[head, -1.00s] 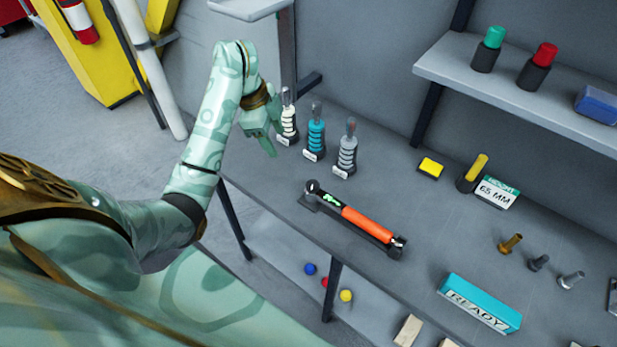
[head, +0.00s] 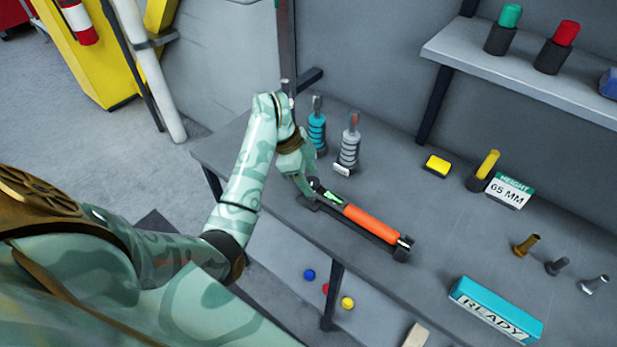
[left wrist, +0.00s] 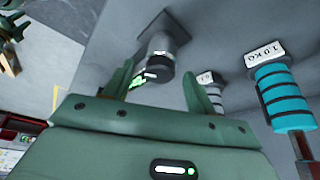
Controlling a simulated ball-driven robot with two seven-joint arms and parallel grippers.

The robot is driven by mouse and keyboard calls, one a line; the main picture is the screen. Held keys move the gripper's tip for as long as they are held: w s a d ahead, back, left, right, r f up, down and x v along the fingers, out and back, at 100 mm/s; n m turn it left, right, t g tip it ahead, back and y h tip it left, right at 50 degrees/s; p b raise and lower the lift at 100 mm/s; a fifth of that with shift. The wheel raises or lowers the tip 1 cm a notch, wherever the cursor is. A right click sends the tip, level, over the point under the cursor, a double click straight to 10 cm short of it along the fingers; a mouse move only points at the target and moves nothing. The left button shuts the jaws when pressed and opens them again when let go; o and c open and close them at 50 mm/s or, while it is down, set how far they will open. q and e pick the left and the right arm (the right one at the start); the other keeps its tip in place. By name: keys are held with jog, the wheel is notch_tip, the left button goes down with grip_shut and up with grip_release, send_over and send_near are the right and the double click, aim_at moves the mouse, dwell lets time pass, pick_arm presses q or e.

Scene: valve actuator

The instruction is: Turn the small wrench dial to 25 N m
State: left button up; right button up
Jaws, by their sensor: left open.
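The small wrench (head: 372,223) has an orange handle and lies on a dark holder on the grey bench. Its green scale (head: 333,198) is near the left end; the numbers are too small to read. A silver end (head: 404,242) shows at the right. My left gripper (head: 308,190) is open, close beside the left end of the wrench; I cannot tell whether it touches. In the left wrist view its fingers (left wrist: 157,84) stand apart, with a green marked strip (left wrist: 140,79) and a grey round part (left wrist: 161,46) beyond them. My right gripper is out of view.
Teal (head: 316,132) and grey (head: 348,150) weights stand just behind my left gripper. A shelf (head: 530,75) overhangs the back.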

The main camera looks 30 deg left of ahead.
pick_arm(q)
jog(key=shift+f, duration=0.1)
jog(key=c, duration=1)
jog(key=shift+d+r+m+p, duration=0.15)
jog(key=shift+r+m+p, duration=0.2)
jog(key=shift+p, duration=0.4)
jog(key=shift+w+m+g+p, duration=0.15)
jog(key=shift+m+g+p, duration=0.25)
jog(key=shift+m+p, duration=0.35)
jog(key=shift+f+m+p, duration=0.15)
jog(key=shift+m+p, duration=0.35)
jog(key=shift+w+f+m+g+p, duration=0.1)
jog(key=shift+m+g+p, duration=0.25)
jog(key=shift+m, duration=0.35)
jog(key=shift+w+f+m+g+p, duration=0.1)
jog(key=shift+m+g+p, duration=0.1)
jog(key=shift+m+g, duration=0.4)
jog(key=o, duration=1)
